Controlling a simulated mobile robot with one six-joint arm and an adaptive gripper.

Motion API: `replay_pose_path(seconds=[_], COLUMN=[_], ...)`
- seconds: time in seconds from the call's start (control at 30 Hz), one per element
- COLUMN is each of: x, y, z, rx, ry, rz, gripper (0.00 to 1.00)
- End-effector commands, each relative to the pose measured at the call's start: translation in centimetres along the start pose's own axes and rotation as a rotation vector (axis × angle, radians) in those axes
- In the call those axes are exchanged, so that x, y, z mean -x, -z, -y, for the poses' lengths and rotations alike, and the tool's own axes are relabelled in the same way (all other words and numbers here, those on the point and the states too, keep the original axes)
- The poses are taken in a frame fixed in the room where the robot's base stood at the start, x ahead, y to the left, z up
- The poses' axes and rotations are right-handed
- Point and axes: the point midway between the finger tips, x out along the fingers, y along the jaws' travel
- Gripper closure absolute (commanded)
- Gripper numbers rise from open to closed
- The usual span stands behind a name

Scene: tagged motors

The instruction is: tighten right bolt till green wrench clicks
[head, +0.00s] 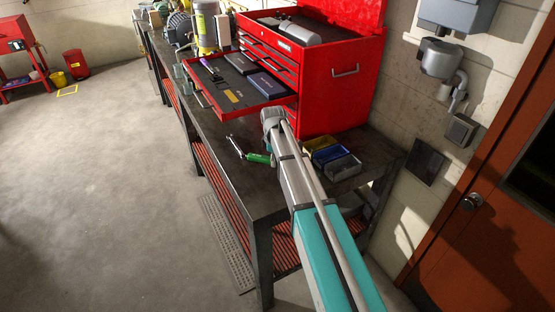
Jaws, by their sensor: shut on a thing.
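A wrench with a green handle (260,159) and a bright steel head shows just left of my arm, over the front part of the dark bench top (215,140). Its steel end points up and to the left, and the handle end reaches my arm's edge. I cannot tell whether it lies on the bench or is held above it. My gripper is not visible; my arm covers the area beside the handle. A yellow motor (206,27) and a grey motor (180,27) stand at the bench's far end. No bolt can be made out at this size.
A red tool chest (330,90) stands on the bench, with its drawer (213,92) pulled out toward the left. Small yellow, blue and grey bins (341,164) sit right of my arm. Open floor (100,190) lies left; a red-brown door (490,230) is at right.

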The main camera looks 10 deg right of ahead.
Motion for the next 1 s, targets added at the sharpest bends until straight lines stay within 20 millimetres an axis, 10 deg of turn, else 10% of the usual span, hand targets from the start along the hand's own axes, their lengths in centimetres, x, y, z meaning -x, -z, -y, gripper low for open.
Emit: replay_pose_path(seconds=[1.0], x=[1.2], y=[0.0], z=[0.0], rx=[0.0], ry=[0.0], rz=[0.0], gripper=[1.0])
